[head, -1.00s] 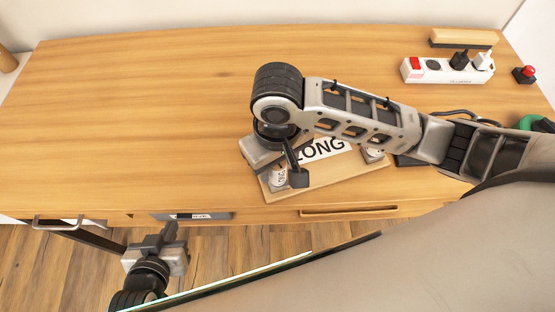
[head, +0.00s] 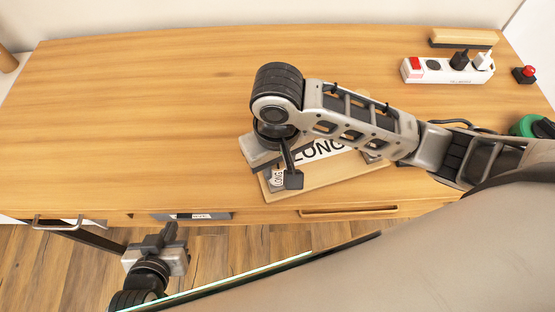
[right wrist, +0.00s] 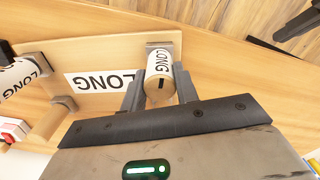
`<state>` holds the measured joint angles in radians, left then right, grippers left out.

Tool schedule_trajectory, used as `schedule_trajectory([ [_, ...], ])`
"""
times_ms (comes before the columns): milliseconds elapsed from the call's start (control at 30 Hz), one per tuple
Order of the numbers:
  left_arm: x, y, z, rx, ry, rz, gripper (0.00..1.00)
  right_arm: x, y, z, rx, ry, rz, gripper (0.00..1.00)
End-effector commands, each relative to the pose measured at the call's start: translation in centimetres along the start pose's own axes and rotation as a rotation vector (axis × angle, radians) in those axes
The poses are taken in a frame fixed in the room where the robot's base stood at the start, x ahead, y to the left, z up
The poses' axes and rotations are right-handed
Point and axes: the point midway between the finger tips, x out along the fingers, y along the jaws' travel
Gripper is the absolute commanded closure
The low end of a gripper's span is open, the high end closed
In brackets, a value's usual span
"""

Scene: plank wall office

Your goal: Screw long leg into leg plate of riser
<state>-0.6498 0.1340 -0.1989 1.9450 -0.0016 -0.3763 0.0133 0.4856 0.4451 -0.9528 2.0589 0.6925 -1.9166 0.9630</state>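The riser board (head: 345,180) lies on the desk with a white LONG label, and it fills the upper part of the right wrist view (right wrist: 110,55). The long leg (right wrist: 160,80), a wooden cylinder with a LONG label and a dark slot in its end, stands at a grey leg plate (right wrist: 159,46). My right gripper (head: 284,178) has its fingers on both sides of this leg and looks shut on it. How deep the leg sits cannot be seen. My left gripper (head: 160,240) hangs away from the board, before the desk's front edge; its finger gap is unclear.
Another white-labelled cylinder (right wrist: 18,74) is by a second plate (right wrist: 38,64); a third plate (right wrist: 66,103) shows nearby. A power strip (head: 447,71), a wooden-topped block (head: 463,38) and a red button (head: 525,75) stand at the back right. The desk's left side (head: 140,110) is clear.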

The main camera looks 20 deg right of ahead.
Motion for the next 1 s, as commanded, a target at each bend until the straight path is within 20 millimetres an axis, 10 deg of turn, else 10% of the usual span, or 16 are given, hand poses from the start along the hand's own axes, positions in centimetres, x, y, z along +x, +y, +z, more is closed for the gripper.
schedule_trajectory([
  [467,0.1,0.0,0.1,0.0,0.0,-0.001,1.0,-0.5,0.0,-0.1,-0.014,0.001,-0.001,0.45],
  [1000,0.1,-0.1,0.2,0.0,-0.001,-0.001,1.0,-10.5,0.1,-0.2,-0.014,0.01,0.003,0.45],
])
